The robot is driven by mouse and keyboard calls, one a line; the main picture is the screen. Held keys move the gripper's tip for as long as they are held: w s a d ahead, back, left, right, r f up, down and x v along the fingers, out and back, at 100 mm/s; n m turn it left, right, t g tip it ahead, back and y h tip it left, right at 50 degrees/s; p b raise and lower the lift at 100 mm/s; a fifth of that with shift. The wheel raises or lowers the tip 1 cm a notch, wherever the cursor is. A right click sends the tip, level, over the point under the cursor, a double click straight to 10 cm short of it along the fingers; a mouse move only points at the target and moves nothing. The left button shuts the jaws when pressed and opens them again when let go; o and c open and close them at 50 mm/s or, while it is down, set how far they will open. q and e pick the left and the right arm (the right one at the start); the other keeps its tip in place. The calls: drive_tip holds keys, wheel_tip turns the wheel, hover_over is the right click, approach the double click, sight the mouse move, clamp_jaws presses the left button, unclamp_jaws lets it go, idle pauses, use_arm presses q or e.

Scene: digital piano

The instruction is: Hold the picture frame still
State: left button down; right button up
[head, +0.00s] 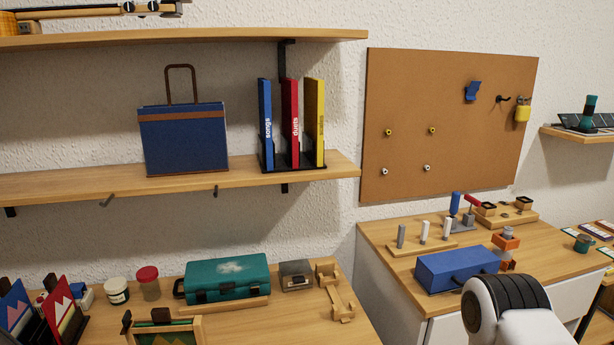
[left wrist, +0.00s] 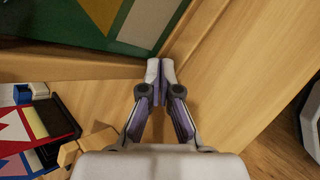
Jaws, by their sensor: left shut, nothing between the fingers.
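The picture frame (head: 198,332) has a light wood border around a mostly green picture and is cut off by the bottom edge of the head view. In the left wrist view, the green picture (left wrist: 60,25) and its wooden border (left wrist: 70,66) fill the upper left. My left gripper (left wrist: 161,70) is shut and empty, its fingertips over the frame's near corner. I cannot tell whether they touch it. My left gripper does not show in the head view. My right gripper is in neither view.
Left of the frame stand colourful folders (head: 68,312). Behind it are a teal case (head: 226,278), a red-lidded jar (head: 148,284) and a white jar (head: 117,291). A wooden piece (head: 338,295) lies to the right. A blue box (head: 455,268) sits on the right-hand desk.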

use_arm(q)
drive_tip(key=shift+f+b, duration=0.25)
drive_tip(key=shift+b, duration=0.05)
drive_tip(key=shift+s, duration=0.1)
idle(1.5)
drive_tip(key=shift+r+p, duration=1.9)
drive_tip(key=shift+r, duration=0.65)
